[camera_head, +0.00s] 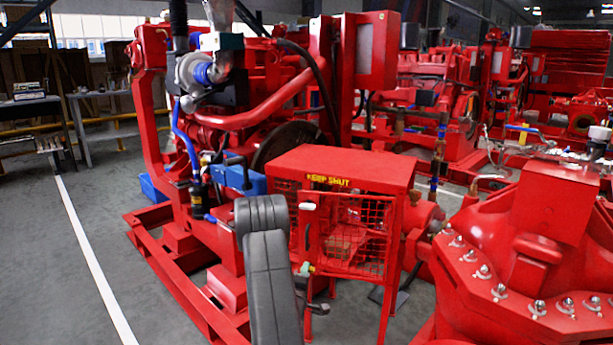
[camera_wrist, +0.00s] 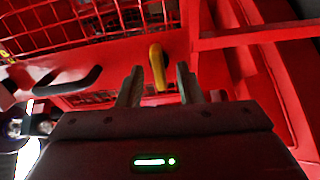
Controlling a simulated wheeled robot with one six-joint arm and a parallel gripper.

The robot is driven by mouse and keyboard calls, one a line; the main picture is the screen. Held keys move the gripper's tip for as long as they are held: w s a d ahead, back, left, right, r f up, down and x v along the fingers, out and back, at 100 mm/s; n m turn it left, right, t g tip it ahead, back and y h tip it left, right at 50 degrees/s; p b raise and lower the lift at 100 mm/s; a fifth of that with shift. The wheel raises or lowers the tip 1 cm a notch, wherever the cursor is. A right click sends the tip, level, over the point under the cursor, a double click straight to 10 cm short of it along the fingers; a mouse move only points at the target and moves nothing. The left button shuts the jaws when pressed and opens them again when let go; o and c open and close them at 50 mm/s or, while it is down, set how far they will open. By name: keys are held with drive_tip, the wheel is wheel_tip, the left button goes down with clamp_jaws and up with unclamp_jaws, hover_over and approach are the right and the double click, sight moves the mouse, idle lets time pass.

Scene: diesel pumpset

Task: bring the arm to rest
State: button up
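My arm (camera_head: 268,275) is dark grey and stands in front of the red mesh cage in the head view. My gripper (camera_wrist: 158,80) shows in the wrist view with its two fingers apart. A yellow handle (camera_wrist: 157,67) appears in the gap between the fingertips; neither finger visibly presses on it, and its depth from them is unclear. In the head view my gripper cannot be made out clearly behind the arm.
The red cage (camera_head: 345,167), marked "KEEP SHUT", stands close by my arm. A black handle (camera_wrist: 68,82) is left of the fingers. The red engine (camera_head: 235,110) stands behind, and a bolted red housing (camera_head: 500,262) at right. Open floor (camera_head: 50,265) lies at left.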

drive_tip(key=shift+r+m+p, duration=0.15)
drive_tip(key=shift+m+p, duration=0.15)
drive_tip(key=shift+m, duration=3.6)
